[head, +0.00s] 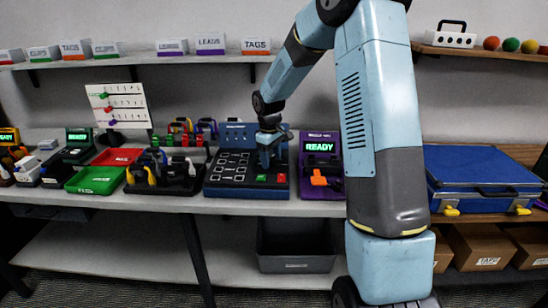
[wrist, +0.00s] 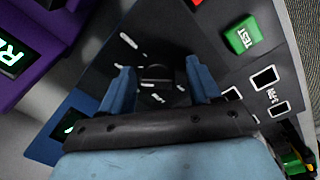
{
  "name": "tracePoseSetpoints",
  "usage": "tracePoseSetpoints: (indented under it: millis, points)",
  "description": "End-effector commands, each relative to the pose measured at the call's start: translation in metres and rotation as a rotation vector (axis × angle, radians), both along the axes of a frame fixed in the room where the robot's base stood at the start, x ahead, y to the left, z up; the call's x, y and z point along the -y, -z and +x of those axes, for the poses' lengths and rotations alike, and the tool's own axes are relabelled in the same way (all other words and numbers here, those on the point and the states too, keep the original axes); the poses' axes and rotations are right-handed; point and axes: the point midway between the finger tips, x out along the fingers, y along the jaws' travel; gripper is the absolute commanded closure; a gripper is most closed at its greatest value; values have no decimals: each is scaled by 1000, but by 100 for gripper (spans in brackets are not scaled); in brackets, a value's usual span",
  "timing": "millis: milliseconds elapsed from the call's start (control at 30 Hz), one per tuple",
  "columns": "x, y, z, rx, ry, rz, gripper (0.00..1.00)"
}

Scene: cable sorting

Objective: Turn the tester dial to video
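The tester is a dark blue box with a black panel (head: 238,167) of white-outlined ports, a green button (head: 262,178) and a red button (head: 282,178). My gripper (head: 266,160) points down over the right part of this panel and hides the dial there. In the wrist view, the black dial (wrist: 157,74) shows between my two blue fingers, with white marks around it. My gripper (wrist: 158,68) is open, with a gap between each finger and the dial. The mark labels are blurred, so I cannot tell the dial's setting.
A purple unit (head: 320,143) with a green READY screen stands right of the tester. A black cable holder (head: 165,185), a green tray (head: 95,180) and a red tray (head: 117,156) lie to the left. A blue case (head: 480,170) is at the right.

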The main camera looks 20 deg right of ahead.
Motion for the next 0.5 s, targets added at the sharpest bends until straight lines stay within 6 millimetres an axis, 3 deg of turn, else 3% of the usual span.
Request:
tracePoseSetpoints:
  millis: [67,500]
  points:
    - [0,0,0,0,0,0,45]
    - [-1,0,-1,-2,-2,1,87]
